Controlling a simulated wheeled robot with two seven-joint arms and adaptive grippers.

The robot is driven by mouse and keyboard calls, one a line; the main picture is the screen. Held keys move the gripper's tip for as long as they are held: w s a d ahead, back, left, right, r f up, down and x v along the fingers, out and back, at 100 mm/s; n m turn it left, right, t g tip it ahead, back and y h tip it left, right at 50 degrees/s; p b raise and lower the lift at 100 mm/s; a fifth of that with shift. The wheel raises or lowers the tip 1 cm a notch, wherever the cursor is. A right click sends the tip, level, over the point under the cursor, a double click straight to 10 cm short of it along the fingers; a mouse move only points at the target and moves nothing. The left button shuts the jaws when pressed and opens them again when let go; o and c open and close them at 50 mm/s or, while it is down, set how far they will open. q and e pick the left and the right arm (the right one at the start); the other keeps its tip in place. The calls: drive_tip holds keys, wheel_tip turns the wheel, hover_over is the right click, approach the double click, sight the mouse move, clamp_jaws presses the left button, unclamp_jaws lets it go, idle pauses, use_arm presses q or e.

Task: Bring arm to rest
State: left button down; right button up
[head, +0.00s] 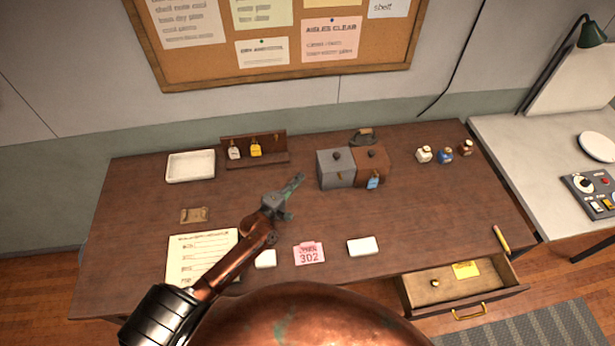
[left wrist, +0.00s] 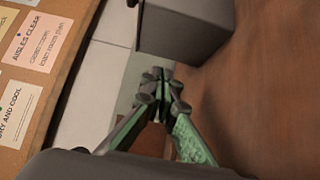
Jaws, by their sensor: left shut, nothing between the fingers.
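My left arm comes in from the lower left in the head view. Its gripper (head: 294,184) is over the middle of the wooden desk (head: 130,220), in front of and left of the grey box (head: 335,169). The left gripper is shut and empty. In the left wrist view its fingertips (left wrist: 165,78) are together, with the grey box (left wrist: 185,30) beyond them and the desk top (left wrist: 265,90) to the right. My right gripper does not show in either view.
A brown box (head: 371,160) stands against the grey one. Small bottles (head: 445,156) stand at the right. A white tray (head: 190,167) and a key rack (head: 270,158) are at the back. An open drawer (head: 415,297) juts out at the front right. Papers and cards lie along the front.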

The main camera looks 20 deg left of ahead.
use_arm(q)
drive_tip(key=v, duration=0.7)
drive_tip(key=shift+s+b, duration=0.35)
drive_tip(key=shift+s, duration=0.1)
